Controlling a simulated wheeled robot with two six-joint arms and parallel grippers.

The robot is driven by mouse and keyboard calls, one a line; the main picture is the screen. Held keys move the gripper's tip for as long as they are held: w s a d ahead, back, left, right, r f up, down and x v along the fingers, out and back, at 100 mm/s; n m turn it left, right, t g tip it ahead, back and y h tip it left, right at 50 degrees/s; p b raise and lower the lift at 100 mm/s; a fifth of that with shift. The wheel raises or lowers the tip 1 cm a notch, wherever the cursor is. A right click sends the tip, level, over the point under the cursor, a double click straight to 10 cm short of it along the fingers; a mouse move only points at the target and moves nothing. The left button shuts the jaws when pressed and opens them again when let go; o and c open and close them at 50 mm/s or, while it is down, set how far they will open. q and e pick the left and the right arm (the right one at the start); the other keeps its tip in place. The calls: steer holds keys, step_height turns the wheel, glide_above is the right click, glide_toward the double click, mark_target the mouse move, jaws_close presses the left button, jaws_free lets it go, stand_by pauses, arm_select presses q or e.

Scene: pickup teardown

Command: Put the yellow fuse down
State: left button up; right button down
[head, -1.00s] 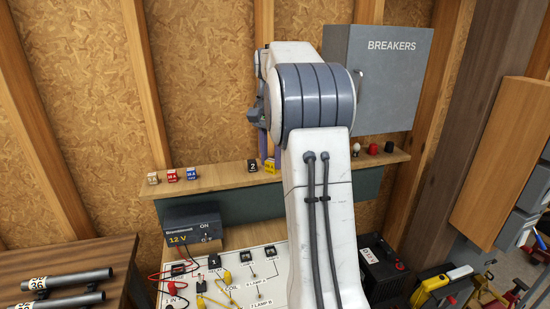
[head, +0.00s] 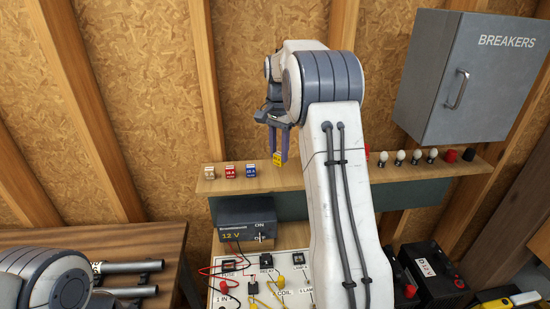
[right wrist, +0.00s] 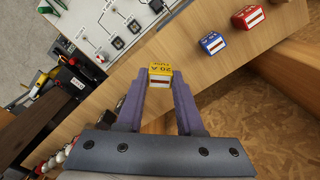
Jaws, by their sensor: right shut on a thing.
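The yellow fuse (head: 278,158) is held between the fingertips of my right gripper (head: 278,150), over the wooden shelf (head: 325,178). In the right wrist view the fuse (right wrist: 160,76) sits between the two purple fingers, its yellow face marked 20 A and its lower part pale with a dark stripe. The gripper points down. Whether the fuse touches the shelf I cannot tell. A blue fuse (head: 251,170), a red fuse (head: 230,172) and a whitish fuse (head: 210,172) stand in a row on the shelf to its left. My left gripper is not in view; only part of that arm shows.
A grey BREAKERS box (head: 470,75) hangs above the shelf's right. Several bulbs (head: 400,158) and a red cap (head: 450,155) stand on the shelf's right part. A 12 V supply (head: 245,218) and a wired white panel (head: 280,270) are below. Shelf between blue fuse and gripper looks clear.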

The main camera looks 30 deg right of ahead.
steer(key=shift+w+a+f+p, duration=0.25)
steer(key=shift+w+a+f, duration=0.2)
steer(key=shift+w, duration=0.15)
steer(key=shift+w+a+f+p, duration=0.2)
steer(key=shift+w+a+f, duration=0.2)
steer(key=shift+w, duration=0.15)
step_height(320, 180, down, 3)
steer(key=shift+f+p, duration=0.1)
steer(key=shift+p, duration=0.8)
steer(key=shift+f, duration=0.4)
steer(key=shift+f, duration=0.1)
steer(key=c, duration=0.5)
jaws_free()
steer(key=shift+c, duration=0.2)
